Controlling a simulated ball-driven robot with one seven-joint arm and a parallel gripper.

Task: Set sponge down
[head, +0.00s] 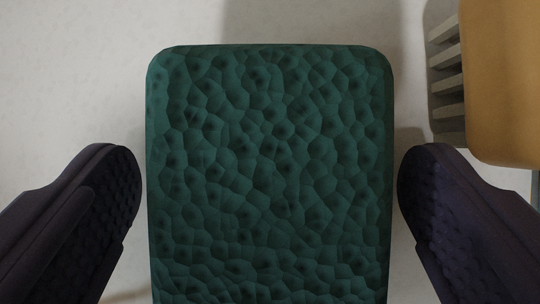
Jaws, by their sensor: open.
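The sponge (270,170) is a dark green rounded block with a bumpy, cell-like surface. It fills the middle of the head view, and its near end runs out of the bottom of the picture. My gripper (268,195) is open, with one dark ridged finger on each side of the sponge. A narrow gap shows between each fingertip and the sponge's side, so neither finger appears to touch it. The sponge appears to lie on a pale surface (75,80), though its underside is hidden.
A grey slatted object (448,80) stands at the upper right, close to the right finger. A yellow-orange block (505,80) is beside it at the right edge. The pale surface is clear at the upper left.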

